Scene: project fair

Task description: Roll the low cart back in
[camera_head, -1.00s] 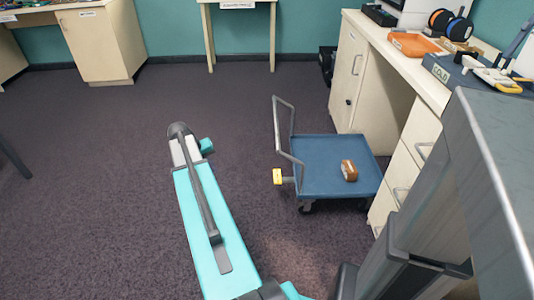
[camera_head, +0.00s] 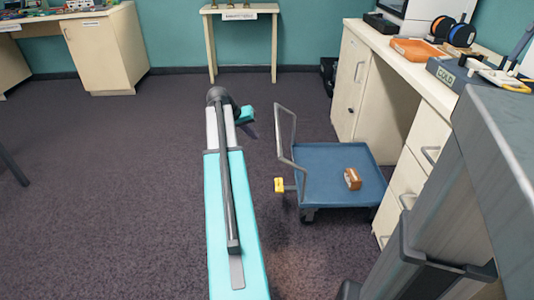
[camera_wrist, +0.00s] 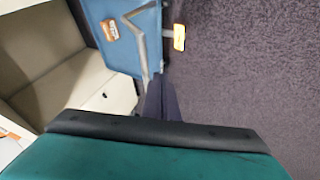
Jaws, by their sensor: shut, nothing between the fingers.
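The low cart (camera_head: 335,190) is a blue platform on dark casters with a grey tube handle (camera_head: 286,135) at its left end. It stands on the floor, partly in front of the knee opening of the right-hand desk. A yellow block (camera_head: 278,185) sticks out on its left side. A brown box (camera_head: 352,179) lies on the platform. In the wrist view the cart (camera_wrist: 128,52) shows at the top with the yellow block (camera_wrist: 179,37). My gripper (camera_head: 252,132) is left of the cart handle, apart from it. Its fingers (camera_wrist: 162,98) are shut and empty.
The cream desk (camera_head: 408,180) with drawers borders the cart on the right, its knee opening (camera_head: 388,105) behind the cart. A small black crate (camera_head: 328,75) sits by the wall. Carpet (camera_head: 110,180) is clear left of the cart and arm.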

